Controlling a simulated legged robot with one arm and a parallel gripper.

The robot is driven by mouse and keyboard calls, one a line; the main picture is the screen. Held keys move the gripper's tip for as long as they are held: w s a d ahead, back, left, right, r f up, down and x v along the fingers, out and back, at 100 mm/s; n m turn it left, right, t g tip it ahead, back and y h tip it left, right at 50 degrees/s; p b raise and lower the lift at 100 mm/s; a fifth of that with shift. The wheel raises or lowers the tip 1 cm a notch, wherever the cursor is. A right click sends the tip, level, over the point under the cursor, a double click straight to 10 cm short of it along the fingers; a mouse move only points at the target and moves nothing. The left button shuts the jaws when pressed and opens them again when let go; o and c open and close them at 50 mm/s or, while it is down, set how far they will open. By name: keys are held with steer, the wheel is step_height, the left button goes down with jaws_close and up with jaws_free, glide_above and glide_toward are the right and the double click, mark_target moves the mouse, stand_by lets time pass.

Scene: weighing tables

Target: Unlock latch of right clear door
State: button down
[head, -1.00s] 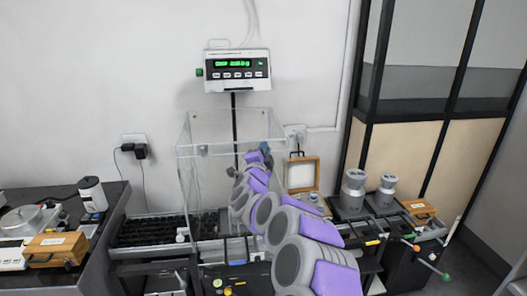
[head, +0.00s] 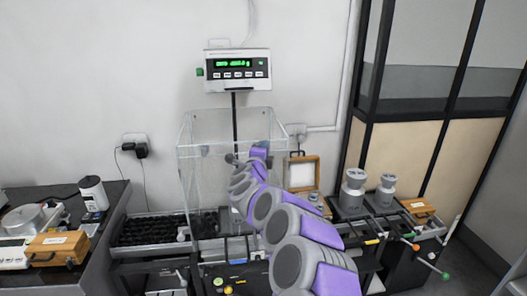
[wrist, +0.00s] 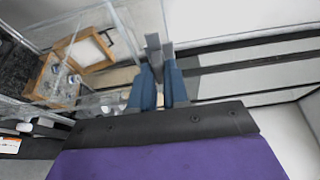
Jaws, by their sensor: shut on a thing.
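The clear weighing case (head: 205,150) stands on the middle table in the head view. Its right clear door (head: 280,142) is partly covered by my arm, and its clear panel (wrist: 122,35) is left of my fingers in the wrist view. My gripper (wrist: 163,68) has two blue fingers at the door's edge. It is shut on a small grey upright piece, which looks like the latch (wrist: 153,45). Whether the latch is turned cannot be told. In the head view my arm hides the fingertips and the latch.
A wooden box with its lid open (head: 302,172) stands right of the case. Two grey weights (head: 354,190) and a smaller wooden box (head: 418,207) are farther right. A green-lit display (head: 236,68) is above the case. A left table holds another wooden box (head: 58,245).

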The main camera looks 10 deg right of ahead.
steer(key=shift+f, duration=0.35)
steer(key=c, duration=1.1)
jaws_free()
steer(key=shift+r, duration=0.1)
